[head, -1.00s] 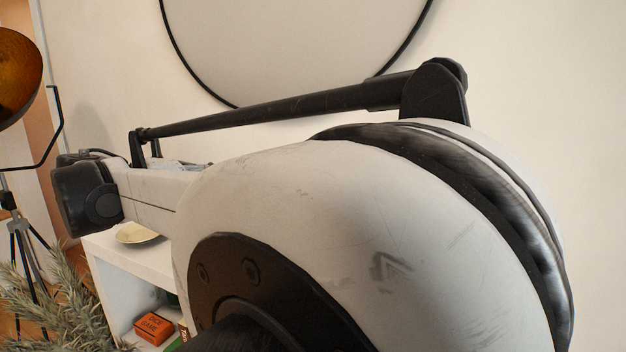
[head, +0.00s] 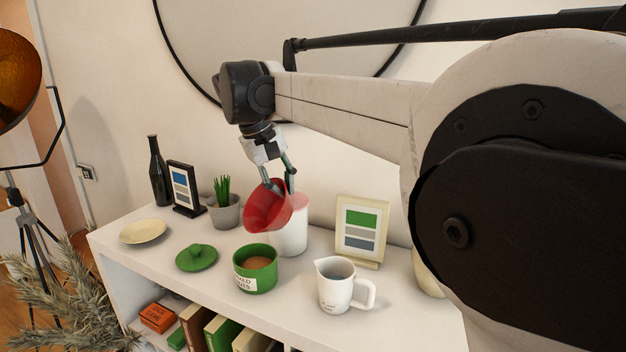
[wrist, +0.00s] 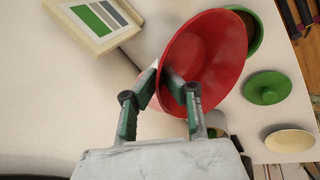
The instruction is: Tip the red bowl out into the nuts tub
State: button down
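My gripper (head: 279,186) is shut on the rim of the red bowl (head: 264,208), with one finger inside and one outside. The bowl is held above the shelf top and steeply tilted. It also shows in the wrist view (wrist: 220,62), where I see no contents on its visible inner surface. The green nuts tub (head: 262,283) stands open just below and in front of the bowl in the head view, with brown contents inside. In the wrist view the tub (wrist: 256,30) is partly hidden behind the bowl.
A green lid (head: 196,258) and a cream plate (head: 143,231) lie left of the tub. A white jug (head: 337,290) and a picture frame (head: 361,228) stand to the right. A white canister (head: 290,238) is close behind the bowl. A plant pot (head: 226,214) stands behind the lid.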

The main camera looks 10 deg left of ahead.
jog(key=shift+w+d+f+g+y, duration=0.35)
jog(key=shift+w+d+g+y, duration=0.15)
jog(key=shift+g+y, duration=0.15)
jog(key=shift+w+d+f+g+y+b, duration=0.1)
jog(key=shift+f+g+y+b, duration=0.35)
jog(key=shift+f+g+y, duration=0.45)
jog(key=shift+w+d+f+g+y+b, duration=0.15)
jog(key=shift+f+g+y+b, duration=0.25)
jog(key=shift+f+g+y, duration=0.5)
jog(key=shift+w+d+f+g+y+b, duration=0.1)
jog(key=shift+f+g+y+b, duration=0.35)
jog(key=shift+f+g+y, duration=0.45)
jog(key=shift+d, duration=0.1)
